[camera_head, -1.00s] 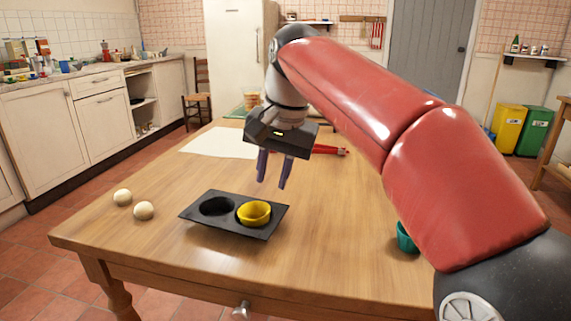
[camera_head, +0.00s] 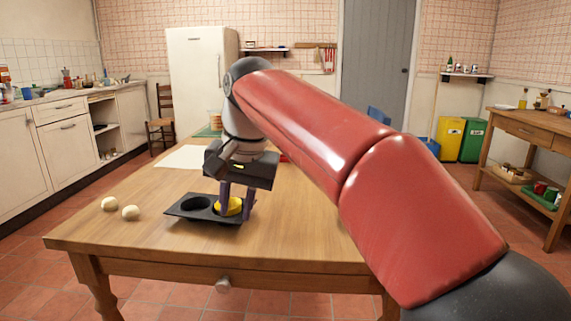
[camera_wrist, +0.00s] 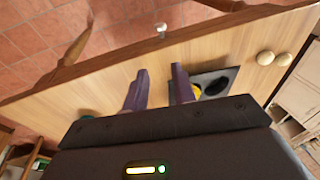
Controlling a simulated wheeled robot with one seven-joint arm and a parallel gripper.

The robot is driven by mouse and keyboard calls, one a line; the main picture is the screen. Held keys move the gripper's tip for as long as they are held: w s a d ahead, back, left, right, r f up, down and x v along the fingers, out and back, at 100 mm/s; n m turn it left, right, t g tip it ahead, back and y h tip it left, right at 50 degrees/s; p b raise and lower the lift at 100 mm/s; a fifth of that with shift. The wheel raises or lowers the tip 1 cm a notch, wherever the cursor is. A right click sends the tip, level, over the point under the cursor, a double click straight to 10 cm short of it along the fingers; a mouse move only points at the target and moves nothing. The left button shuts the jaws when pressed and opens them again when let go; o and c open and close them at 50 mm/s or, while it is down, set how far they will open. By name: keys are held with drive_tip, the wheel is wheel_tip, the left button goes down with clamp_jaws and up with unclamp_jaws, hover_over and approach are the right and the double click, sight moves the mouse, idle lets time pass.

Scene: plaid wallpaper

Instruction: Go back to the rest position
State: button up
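My gripper (camera_head: 236,215) is over the table, its two purple fingers apart with nothing between them. It also shows in the wrist view (camera_wrist: 160,72), with bare wood in the gap. A dark tray (camera_head: 178,212) with two round hollows lies on the table. A yellow cup (camera_head: 231,206) sits in its right hollow; the left hollow is empty. In the head view my fingers overlap the cup. In the wrist view one finger partly hides the cup (camera_wrist: 197,91), and the tray (camera_wrist: 224,75) lies to the right of the fingers.
Two pale balls (camera_head: 120,208) lie on the wooden table (camera_head: 290,240) left of the tray. A white sheet (camera_head: 186,157) lies farther back. My arm covers much of the table's right side. A side table (camera_head: 530,132) stands at the right.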

drive_tip(key=s+d+f+t+h, duration=0.1)
drive_tip(key=s+d+f+t, duration=0.1)
drive_tip(key=s+d+f, duration=0.7)
drive_tip(key=s+d+f+n+t+h, duration=0.1)
drive_tip(key=s+d+f, duration=0.8)
drive_tip(key=d, duration=0.5)
drive_tip(key=shift+d+f+t, duration=0.35)
drive_tip(key=shift+f+t, duration=0.05)
